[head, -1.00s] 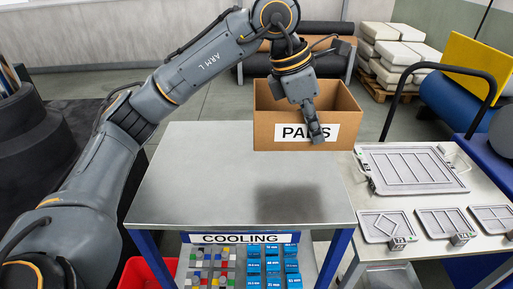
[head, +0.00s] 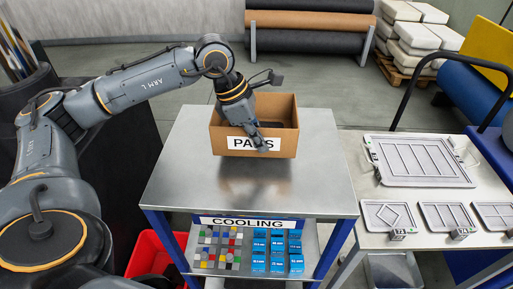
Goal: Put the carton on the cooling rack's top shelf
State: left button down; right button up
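The carton (head: 225,141) is an open brown box with a white label that reads roughly "PADS". It is upright over the top shelf (head: 180,188) of the cooling rack, a bare grey metal surface under which a "COOLING" sign (head: 248,222) shows. A soft dark patch lies on the shelf just in front of the carton; I cannot tell whether its base touches the shelf. My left gripper (head: 262,141) is shut on the carton's front wall, covering part of the label. The inner finger is hidden. My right gripper is out of view.
Below the top shelf are small coloured blocks (head: 218,246) and blue boxes (head: 276,247). A red bin (head: 150,254) stands at the lower left. The shelf around the carton is clear.

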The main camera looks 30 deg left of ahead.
aim_at(258, 154)
pick_arm(q)
jog(key=f+p, duration=0.1)
jog(key=a+f+p, duration=0.1)
jog(key=f, duration=0.1)
jog(key=shift+s, duration=0.15)
jog(key=shift+f, duration=0.5)
jog(key=shift+d+f, duration=0.1)
jog(key=c, duration=1.5)
grip_release()
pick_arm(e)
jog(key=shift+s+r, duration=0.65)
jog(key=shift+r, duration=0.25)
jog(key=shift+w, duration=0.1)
